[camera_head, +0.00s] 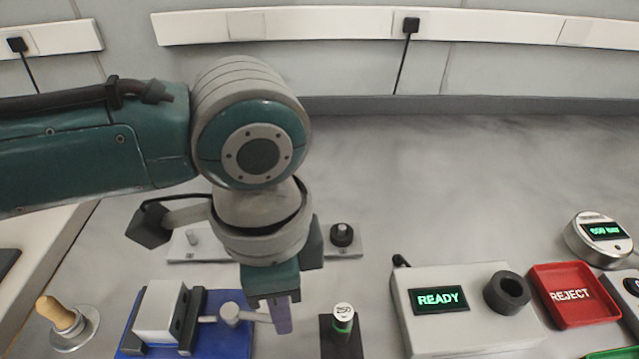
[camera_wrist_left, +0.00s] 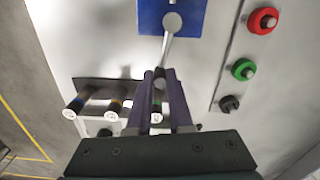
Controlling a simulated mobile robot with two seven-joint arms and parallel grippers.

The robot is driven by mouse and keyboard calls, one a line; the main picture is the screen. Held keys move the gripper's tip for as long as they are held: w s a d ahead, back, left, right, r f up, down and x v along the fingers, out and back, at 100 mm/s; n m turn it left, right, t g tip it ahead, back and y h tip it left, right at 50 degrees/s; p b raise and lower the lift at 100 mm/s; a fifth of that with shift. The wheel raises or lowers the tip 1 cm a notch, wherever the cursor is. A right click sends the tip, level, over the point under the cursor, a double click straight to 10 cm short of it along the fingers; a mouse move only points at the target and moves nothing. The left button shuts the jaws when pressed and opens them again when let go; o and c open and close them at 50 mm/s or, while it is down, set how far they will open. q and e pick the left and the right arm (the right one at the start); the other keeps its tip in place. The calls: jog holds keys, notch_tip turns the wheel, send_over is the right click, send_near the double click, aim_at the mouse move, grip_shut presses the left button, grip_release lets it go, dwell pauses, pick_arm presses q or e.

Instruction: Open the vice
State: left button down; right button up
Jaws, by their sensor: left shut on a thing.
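The vice (camera_head: 158,312) has pale grey and dark jaws on a blue base (camera_head: 215,343), at the lower left of the head view. Its screw ends in a round hub (camera_head: 229,313), from which a grey handle bar (camera_head: 257,317) sticks out to the right. My left gripper (camera_head: 280,316) points down at the bar's outer end. In the left wrist view, part of the blue base (camera_wrist_left: 205,18) and the handle (camera_wrist_left: 167,48) show. The fingers of my left gripper (camera_wrist_left: 160,76) are shut on the bar's dark end. My right gripper is not in view.
A black stand with a green-banded vial (camera_head: 343,318) is close right of my gripper. Beyond it are a READY box (camera_head: 435,330) and a red REJECT tray (camera_head: 573,295). A wooden-handled tool (camera_head: 62,317) stands left of the vice. The wrist view shows red (camera_wrist_left: 264,20) and green (camera_wrist_left: 243,69) knobs.

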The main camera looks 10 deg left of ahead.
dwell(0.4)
pick_arm(q)
jog(key=shift+s+r+m+p, duration=0.2)
jog(key=shift+s+m+p, duration=0.25)
jog(key=shift+m+p, duration=0.45)
jog(key=shift+s+a+m+p, duration=0.1)
jog(key=shift+s+m+p, duration=0.55)
jog(key=shift+m+p, duration=0.55)
jog(key=s+m+p, duration=0.1)
jog(key=m, duration=0.1)
jog(key=s+a+m+p, duration=0.1)
jog(key=m+p, duration=0.1)
jog(key=shift+s, duration=0.1)
jog(key=m, duration=0.2)
jog(key=s+a+m+p, duration=0.1)
jog(key=m, duration=0.1)
jog(key=shift+s+a+f, duration=0.1)
jog(key=shift+s+a, duration=0.05)
jog(key=shift+a, duration=0.05)
jog(key=shift+s+a+f+m+p, duration=0.1)
jog(key=shift+s+a+m+p, duration=0.15)
jog(key=shift+m, duration=0.4)
jog(key=shift+s+a+r+m+p, duration=0.15)
jog(key=shift+a+m, duration=0.2)
jog(key=shift+m, duration=0.25)
jog(key=shift+s+a+f+m+p, duration=0.1)
jog(key=shift+a+f+m+p, duration=0.15)
jog(key=shift+m, duration=0.4)
jog(key=shift+a+r, duration=0.1)
